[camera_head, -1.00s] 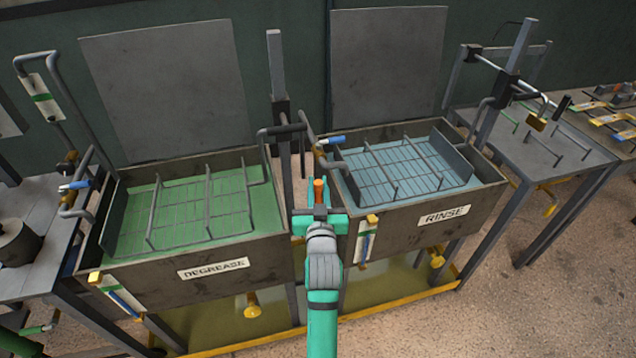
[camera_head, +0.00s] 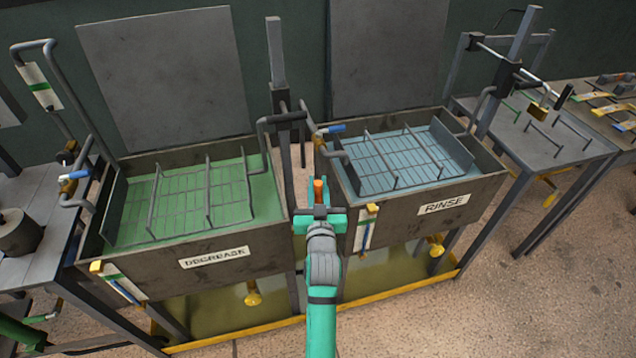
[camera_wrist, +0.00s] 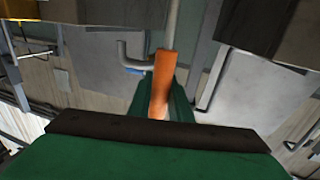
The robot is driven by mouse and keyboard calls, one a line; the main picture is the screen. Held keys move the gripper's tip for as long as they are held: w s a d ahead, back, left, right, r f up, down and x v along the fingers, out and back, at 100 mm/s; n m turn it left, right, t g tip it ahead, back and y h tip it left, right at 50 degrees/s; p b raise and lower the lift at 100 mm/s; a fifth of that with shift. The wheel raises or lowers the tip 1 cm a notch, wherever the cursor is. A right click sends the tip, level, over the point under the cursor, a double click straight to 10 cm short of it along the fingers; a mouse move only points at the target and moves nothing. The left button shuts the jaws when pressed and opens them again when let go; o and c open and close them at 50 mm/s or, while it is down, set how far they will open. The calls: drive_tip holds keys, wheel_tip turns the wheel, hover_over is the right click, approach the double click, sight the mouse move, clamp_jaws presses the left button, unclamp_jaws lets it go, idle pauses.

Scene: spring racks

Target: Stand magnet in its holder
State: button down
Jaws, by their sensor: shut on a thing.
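My gripper (camera_head: 320,211) is shut on an orange rod-like piece (camera_head: 319,189), which looks like the magnet's handle. The piece stands up from the jaws between the degrease and rinse tanks. In the wrist view the orange piece (camera_wrist: 161,85) rises from between the green jaws, with a grey post behind it. The lower part of the piece is hidden by the jaws. I cannot pick out the magnet's holder with certainty in these views.
The green degrease tank (camera_head: 240,275) is on the left and the blue rinse tank (camera_head: 400,228) on the right, with wire racks inside. A tall grey post (camera_head: 276,60) stands behind the gap. Tables flank both tanks, with bare floor in front (camera_head: 530,300).

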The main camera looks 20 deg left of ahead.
wheel_tip(320, 180, down, 8)
idle(1.5)
drive_tip(key=shift+f, duration=2.5)
drive_tip(key=c, duration=1.5)
unclamp_jaws()
drive_tip(key=shift+c, duration=0.2)
drive_tip(key=shift+f, duration=0.1)
drive_tip(key=v, duration=1)
drive_tip(key=shift+s+d, duration=0.15)
drive_tip(key=shift+s, duration=0.25)
